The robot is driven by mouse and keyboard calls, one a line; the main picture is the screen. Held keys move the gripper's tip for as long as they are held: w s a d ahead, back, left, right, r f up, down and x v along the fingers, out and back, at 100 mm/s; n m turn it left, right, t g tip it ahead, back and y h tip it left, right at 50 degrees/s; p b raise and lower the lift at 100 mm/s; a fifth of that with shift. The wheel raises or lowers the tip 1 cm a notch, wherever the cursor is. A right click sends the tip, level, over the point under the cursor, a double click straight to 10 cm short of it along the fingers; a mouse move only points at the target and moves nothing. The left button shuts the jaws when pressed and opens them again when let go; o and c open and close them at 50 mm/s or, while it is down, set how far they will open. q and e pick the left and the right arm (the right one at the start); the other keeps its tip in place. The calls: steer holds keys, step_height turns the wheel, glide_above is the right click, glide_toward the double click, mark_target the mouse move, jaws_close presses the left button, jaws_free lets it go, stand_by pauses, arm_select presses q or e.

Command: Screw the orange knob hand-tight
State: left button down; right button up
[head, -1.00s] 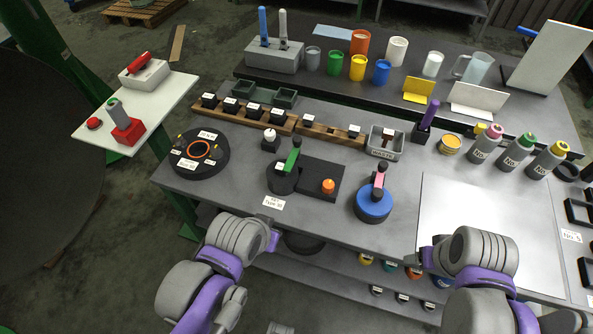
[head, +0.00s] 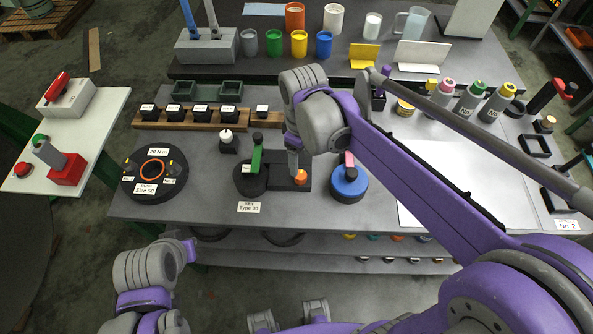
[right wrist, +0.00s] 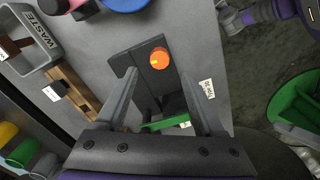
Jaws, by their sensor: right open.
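The orange knob (head: 300,177) sits on a dark rectangular block (head: 287,186) in the middle of the bench. It also shows in the right wrist view (right wrist: 159,58), just beyond the fingertips. A round dark disc with a green handle (head: 256,158) adjoins the block on the left. My right gripper (head: 293,168) points down above the block at the knob. In the right wrist view my right gripper (right wrist: 158,78) is open, its fingers apart and nothing between the tips. My left gripper (head: 192,247) is off the bench's front edge; its jaws are too small to read.
A blue disc with a pink-topped handle (head: 349,182) stands right of the block. A black round fixture (head: 152,174) lies left, and a white-topped part (head: 227,138) stands behind. My right forearm covers part of the bench at right. A white sheet (head: 440,180) lies there.

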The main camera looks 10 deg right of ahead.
mark_target(300, 174)
step_height(300, 174, down, 8)
steer(key=shift+r, duration=0.25)
jaws_close()
stand_by(0.3)
